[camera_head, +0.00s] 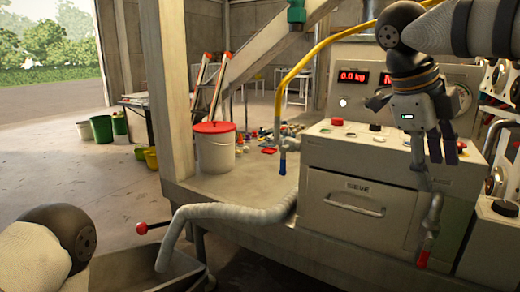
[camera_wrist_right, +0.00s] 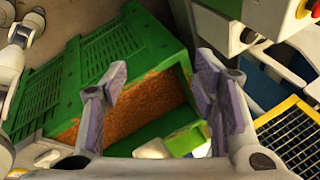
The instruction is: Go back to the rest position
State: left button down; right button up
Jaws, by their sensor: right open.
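My right gripper (camera_head: 443,155) hangs at the end of the right arm, fingers downward, in front of the control panel (camera_head: 350,150) at the right of the head view. In the right wrist view the same gripper (camera_wrist_right: 160,100) has its two purple-padded fingers well apart. Nothing is between the pads. Beyond them lies a green crate (camera_wrist_right: 125,45) with orange-brown grainy contents, seen from above. At the lower left of the head view a pale and black part of my left arm shows. My left gripper is not visible.
A machine with a red "0.0 kg" display (camera_head: 353,77) and a front drawer (camera_head: 342,206) stands right of centre. A grey hose (camera_head: 235,211) crosses its platform. A white bucket with a red lid (camera_head: 215,150) stands behind it. The floor at left (camera_head: 60,165) is mostly clear.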

jog(key=w+d+f+n+t+h, duration=0.1)
jog(key=w+d+f+n+h, duration=0.15)
jog(key=f, duration=0.45)
jog(key=w+d+f+n+t+h, duration=0.2)
jog(key=w+f+n+h, duration=0.15)
jog(key=f, duration=0.35)
jog(key=s+a+f+n+t+y, duration=0.25)
jog(key=f+n, duration=0.35)
jog(key=f, duration=0.4)
jog(key=s+a+f+n+t+y, duration=0.25)
jog(key=f+n, duration=0.35)
jog(key=f, duration=0.4)
jog(key=s+a+f+n+g+y, duration=0.2)
jog(key=s+f+n, duration=0.3)
jog(key=s, duration=0.4)
jog(key=s+a+f+n+g+y, duration=0.25)
jog(key=s+f, duration=0.35)
jog(key=s, duration=0.3)
jog(key=s+n+g+y, duration=0.1)
jog(key=s+n+g, duration=0.2)
jog(key=s, duration=1.4)
jog(key=shift+s+a+f+g+y, duration=0.2)
jog(key=shift+s+f+g+y, duration=0.15)
jog(key=shift+g, duration=0.8)
jog(key=shift+w, duration=0.1)
